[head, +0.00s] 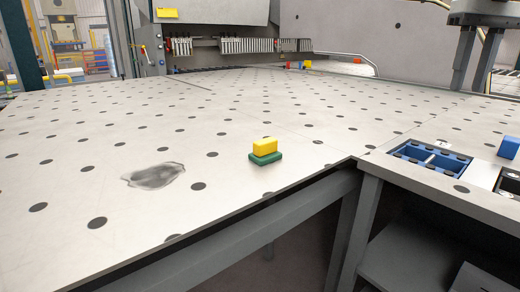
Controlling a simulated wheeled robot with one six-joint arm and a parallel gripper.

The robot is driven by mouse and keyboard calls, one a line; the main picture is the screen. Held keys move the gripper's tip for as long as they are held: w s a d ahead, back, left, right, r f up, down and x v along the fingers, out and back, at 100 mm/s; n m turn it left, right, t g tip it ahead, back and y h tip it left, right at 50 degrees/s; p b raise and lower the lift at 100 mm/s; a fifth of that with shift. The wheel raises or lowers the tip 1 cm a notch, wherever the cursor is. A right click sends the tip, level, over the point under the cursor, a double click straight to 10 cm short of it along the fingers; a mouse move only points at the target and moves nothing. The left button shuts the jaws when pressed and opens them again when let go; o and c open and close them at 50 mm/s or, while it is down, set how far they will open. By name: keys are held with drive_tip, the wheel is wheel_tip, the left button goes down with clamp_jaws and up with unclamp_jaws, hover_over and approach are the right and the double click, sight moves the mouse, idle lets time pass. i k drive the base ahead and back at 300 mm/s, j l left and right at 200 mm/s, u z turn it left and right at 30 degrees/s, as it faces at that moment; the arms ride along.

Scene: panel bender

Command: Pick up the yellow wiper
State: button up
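The yellow wiper (265,145) is a small block with a green base (265,159), resting flat on the pale metal table (240,115) in the head view. It sits right of the picture's middle, a little in from the table's front edge. Nothing covers it. My gripper is not in view, and no part of my arm shows near the wiper.
Small coloured objects (298,65) stand at the far edge. The surface around the wiper is clear.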

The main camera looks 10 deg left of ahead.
sight(265, 151)
drive_tip(key=i+u, duration=0.15)
drive_tip(key=u, duration=0.15)
drive_tip(key=i+u, duration=0.25)
drive_tip(key=k+l+u, duration=0.1)
drive_tip(key=u, duration=0.2)
drive_tip(key=k+u, duration=0.55)
